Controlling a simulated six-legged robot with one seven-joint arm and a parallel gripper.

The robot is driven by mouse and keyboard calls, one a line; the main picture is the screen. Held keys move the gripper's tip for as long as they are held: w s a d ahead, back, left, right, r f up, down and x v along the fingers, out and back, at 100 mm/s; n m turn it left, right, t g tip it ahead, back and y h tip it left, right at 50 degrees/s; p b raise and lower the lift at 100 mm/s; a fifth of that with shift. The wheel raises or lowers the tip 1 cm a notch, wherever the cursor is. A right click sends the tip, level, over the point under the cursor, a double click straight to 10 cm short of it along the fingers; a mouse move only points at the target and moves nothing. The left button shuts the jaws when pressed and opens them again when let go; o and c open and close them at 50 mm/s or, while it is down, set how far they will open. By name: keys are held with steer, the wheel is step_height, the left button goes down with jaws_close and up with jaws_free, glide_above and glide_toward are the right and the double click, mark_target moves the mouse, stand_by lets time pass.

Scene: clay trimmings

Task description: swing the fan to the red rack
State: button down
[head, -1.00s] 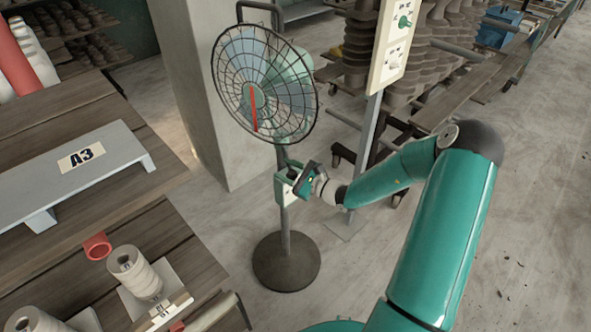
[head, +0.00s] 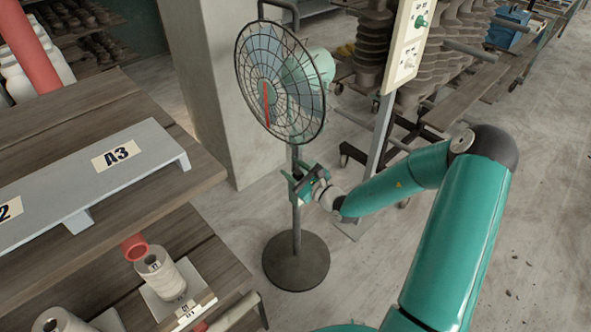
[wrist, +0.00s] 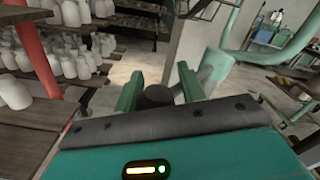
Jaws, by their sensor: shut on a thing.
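The fan (head: 282,80) stands on a round dark base in the middle of the head view. Its wire cage faces front-left, and a red strip hangs at its hub. My gripper (head: 306,184) is at its pole, below the cage, and is shut on part of the fan. In the wrist view a dark rounded piece (wrist: 155,97) shows between the two green fingers; the exact grip is partly hidden. The red rack, a red post (head: 27,45) beside white bottle-like pieces, is at the upper left. Its red post also shows in the wrist view (wrist: 37,58).
A wooden table (head: 185,215) with a grey A3 shelf (head: 95,180) and spools fills the left. A pale pillar (head: 235,130) stands behind the fan.

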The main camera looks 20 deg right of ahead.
steer(key=shift+w+d+f, duration=0.1)
steer(key=shift+d+f, duration=0.2)
steer(key=shift+d, duration=0.1)
steer(key=c, duration=1)
jaws_free()
steer(key=shift+f+h, duration=0.1)
steer(key=shift+h, duration=0.2)
steer(key=shift+c, duration=0.2)
steer(key=shift+w+f, duration=0.1)
steer(key=shift+w, duration=0.05)
steer(key=shift+s, duration=0.2)
steer(key=shift+a, duration=0.2)
steer(key=shift+s, duration=0.2)
steer(key=v, duration=1.3)
steer(key=shift+d+r, duration=0.25)
steer(key=shift+d, duration=0.1)
